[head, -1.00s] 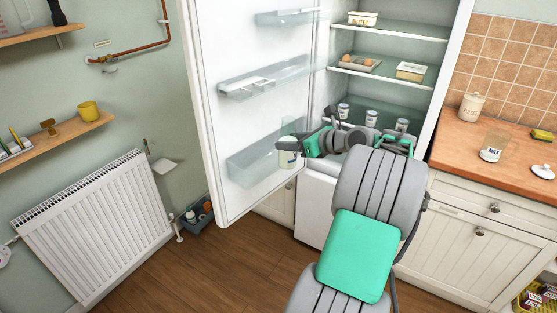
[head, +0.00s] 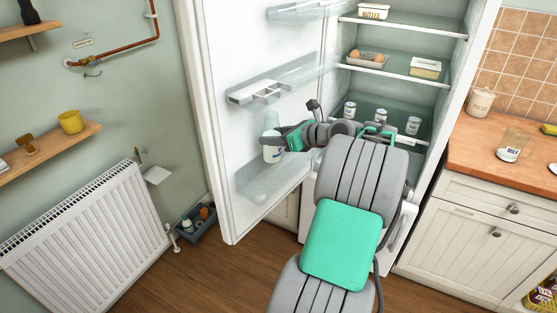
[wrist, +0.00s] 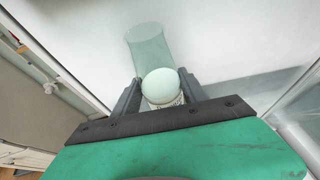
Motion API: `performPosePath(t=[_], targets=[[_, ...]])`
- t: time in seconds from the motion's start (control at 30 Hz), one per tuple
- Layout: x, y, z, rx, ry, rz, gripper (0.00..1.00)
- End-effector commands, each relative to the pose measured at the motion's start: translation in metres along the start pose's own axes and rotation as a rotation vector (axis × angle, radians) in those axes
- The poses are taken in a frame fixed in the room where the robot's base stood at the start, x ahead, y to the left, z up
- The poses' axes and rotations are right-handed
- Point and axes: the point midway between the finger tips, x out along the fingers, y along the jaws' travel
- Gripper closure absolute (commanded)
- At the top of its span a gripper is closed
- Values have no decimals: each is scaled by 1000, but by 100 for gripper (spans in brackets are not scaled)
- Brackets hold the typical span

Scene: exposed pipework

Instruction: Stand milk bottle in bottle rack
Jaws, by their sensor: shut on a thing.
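The milk bottle (head: 272,152) is clear glass, part filled with white milk, and looks upright. My gripper (head: 277,141) is shut on it from the side, in front of the open fridge door. In the wrist view the bottle (wrist: 146,45) stands between the fingers of my gripper (wrist: 160,92), with the pale milk and part of a label showing. The lowest clear door bin (head: 262,190) appears to be the bottle rack. The bottle is over this bin in the head view; I cannot tell whether its base touches it.
The open fridge door (head: 228,130) carries a middle bin (head: 265,90) above the bottle. Fridge shelves (head: 400,74) hold several small containers. A radiator (head: 85,235) stands left.

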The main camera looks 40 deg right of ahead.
Motion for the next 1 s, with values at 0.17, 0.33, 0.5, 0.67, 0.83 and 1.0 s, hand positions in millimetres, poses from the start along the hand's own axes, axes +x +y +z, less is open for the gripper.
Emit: performPosePath(t=[0.17,0.33,0.5,0.67,0.83,1.0], targets=[[12,2,-26,-2,-2,3,100],[21,2,-46,0,-1,4,100],[31,1,-72,0,-1,2,100],[31,0,-74,-2,-2,-1,100],[32,0,-76,-1,-2,0,100],[32,0,-78,0,0,0,38]])
